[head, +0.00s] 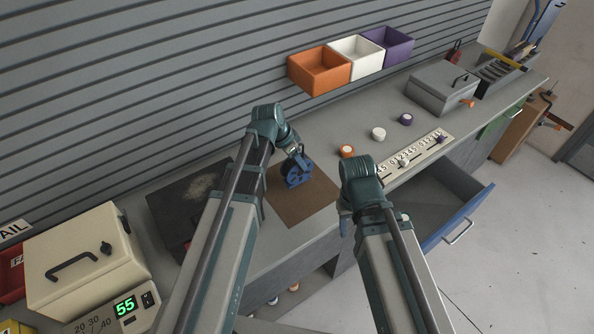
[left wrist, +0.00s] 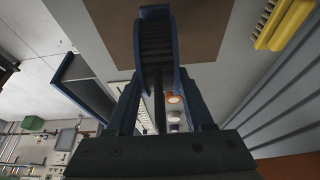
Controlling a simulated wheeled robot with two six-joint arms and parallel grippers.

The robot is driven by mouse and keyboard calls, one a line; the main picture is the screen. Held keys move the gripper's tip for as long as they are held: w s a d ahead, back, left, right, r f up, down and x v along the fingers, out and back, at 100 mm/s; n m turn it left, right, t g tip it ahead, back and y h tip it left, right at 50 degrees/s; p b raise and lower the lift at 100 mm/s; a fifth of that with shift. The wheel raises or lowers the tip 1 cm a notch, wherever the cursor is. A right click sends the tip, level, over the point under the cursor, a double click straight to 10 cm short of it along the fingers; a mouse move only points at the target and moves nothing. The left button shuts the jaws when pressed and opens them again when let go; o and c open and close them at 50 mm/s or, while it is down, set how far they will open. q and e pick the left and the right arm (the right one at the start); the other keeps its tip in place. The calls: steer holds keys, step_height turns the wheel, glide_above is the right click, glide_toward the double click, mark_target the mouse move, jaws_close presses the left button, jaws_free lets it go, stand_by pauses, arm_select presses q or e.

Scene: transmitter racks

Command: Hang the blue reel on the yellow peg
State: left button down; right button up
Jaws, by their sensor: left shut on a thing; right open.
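The blue reel (head: 297,172) is over the brown mat (head: 300,208) on the bench; I cannot tell whether it touches the mat. My left gripper (head: 294,154) is shut on it. In the left wrist view the reel (left wrist: 156,42) sits edge-on between the two fingers, its dark ribbed winding facing the camera. My right gripper (head: 344,203) is open and empty, right of the mat near the bench's front edge. I see no yellow peg that I can make out in either view.
A yellow ridged block (left wrist: 283,22) lies beside the mat. Orange (head: 318,70), white (head: 354,56) and purple (head: 388,44) bins hang on the slatted wall. A blue drawer (head: 455,215) stands open at the front. A dark plate (head: 190,205) lies left of the mat.

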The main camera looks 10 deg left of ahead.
mark_target(297, 169)
arm_select(q)
steer(key=shift+f+b, duration=1.9)
steer(key=shift+f, duration=0.25)
steer(key=shift+f+b, duration=0.25)
steer(key=shift+b, duration=0.05)
steer(key=shift+c, duration=1.4)
jaws_free()
steer(key=shift+r, duration=0.1)
